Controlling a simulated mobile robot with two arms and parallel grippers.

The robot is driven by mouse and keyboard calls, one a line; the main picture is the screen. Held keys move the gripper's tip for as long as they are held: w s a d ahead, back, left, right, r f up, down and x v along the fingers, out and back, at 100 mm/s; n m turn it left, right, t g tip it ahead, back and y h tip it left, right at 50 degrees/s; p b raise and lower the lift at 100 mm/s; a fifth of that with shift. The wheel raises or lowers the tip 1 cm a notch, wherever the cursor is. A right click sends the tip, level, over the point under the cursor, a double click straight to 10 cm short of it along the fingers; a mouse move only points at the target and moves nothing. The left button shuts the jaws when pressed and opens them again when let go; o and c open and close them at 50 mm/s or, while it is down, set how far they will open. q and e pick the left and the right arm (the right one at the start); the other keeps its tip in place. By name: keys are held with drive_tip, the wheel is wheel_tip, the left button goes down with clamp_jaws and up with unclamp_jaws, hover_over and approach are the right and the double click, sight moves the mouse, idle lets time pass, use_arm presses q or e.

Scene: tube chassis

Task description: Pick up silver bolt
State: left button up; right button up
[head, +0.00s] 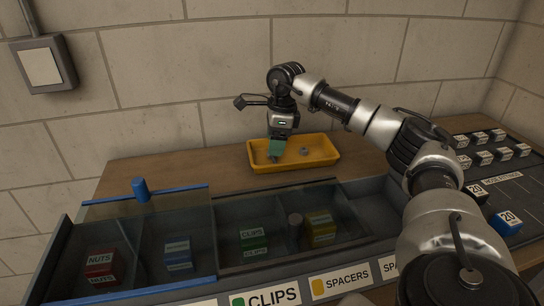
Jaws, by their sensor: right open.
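A yellow tray (323,153) sits on the wooden bench behind the bins. A small grey metal piece (305,152) lies in it, perhaps the silver bolt; it is too small to be sure. My right gripper (275,157) points down into the left part of the tray, with its greenish fingers open. Another small dark grey bit shows at its fingertips, and I cannot tell whether it is a part or the finger ends. The grey piece is to the right of the fingers, apart from them. My left gripper is not in view.
In front is a bin row with a clear lid (145,240) and blue handle (140,190). Small boxes stand at right.

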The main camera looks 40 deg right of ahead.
sight(273, 158)
drive_tip(key=f, duration=0.3)
drive_tip(key=shift+w+a+f, duration=0.1)
drive_tip(key=shift+a+f, duration=0.1)
drive_tip(key=shift+c, duration=0.2)
drive_tip(key=c, duration=0.7)
drive_tip(key=shift+r, duration=0.1)
